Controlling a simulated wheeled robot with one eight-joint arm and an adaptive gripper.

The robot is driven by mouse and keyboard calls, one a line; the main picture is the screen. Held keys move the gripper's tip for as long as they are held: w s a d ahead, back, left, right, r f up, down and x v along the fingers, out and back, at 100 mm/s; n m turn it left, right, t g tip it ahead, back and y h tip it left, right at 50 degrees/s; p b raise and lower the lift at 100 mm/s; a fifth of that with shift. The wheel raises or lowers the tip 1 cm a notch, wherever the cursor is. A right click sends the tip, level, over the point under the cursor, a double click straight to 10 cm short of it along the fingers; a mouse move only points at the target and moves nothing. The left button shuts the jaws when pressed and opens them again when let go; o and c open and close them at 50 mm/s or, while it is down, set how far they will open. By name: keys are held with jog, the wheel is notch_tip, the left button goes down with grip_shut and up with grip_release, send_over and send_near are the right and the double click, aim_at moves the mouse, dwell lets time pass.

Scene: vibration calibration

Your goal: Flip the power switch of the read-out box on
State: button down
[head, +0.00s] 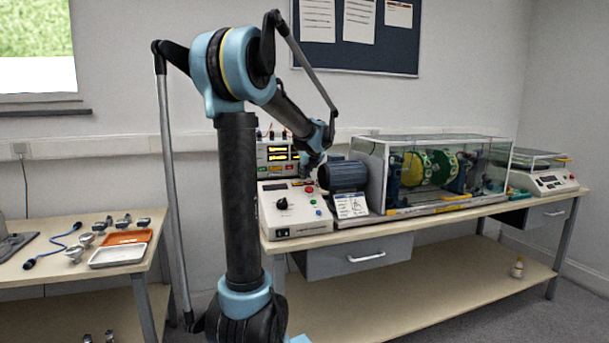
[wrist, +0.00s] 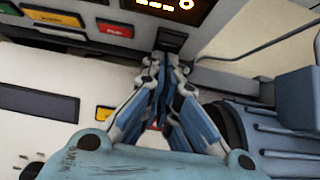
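The read-out box (head: 263,158) stands at the back left of the long bench, partly hidden by my arm. Its dark display shows yellow characters. In the wrist view its front panel (wrist: 85,38) has green, red and orange buttons, and a small black switch (wrist: 171,40) sits right of them, below the display (wrist: 165,6). My gripper (wrist: 166,66) has its fingers together with nothing seen between them. The fingertips are right at the switch; I cannot tell whether they touch it. The switch's position is unclear. In the head view my gripper (head: 312,160) is small and partly hidden.
A white control box (head: 293,222) with a knob and buttons stands in front of the read-out box. A blue motor (head: 343,176) and a glass-sided rig (head: 440,170) stand to the right. A side table (head: 45,265) with trays is at the left.

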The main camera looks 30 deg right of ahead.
jog(key=shift+r, duration=0.8)
jog(key=shift+s+a, duration=0.1)
jog(key=shift+s, duration=0.25)
jog(key=s, duration=0.1)
jog(key=s+r, duration=0.1)
jog(key=s, duration=0.2)
jog(key=shift+a+r, duration=0.15)
jog(key=shift+a, duration=0.2)
jog(key=v, duration=0.8)
jog(key=shift+r, duration=0.35)
jog(key=shift+s, duration=0.1)
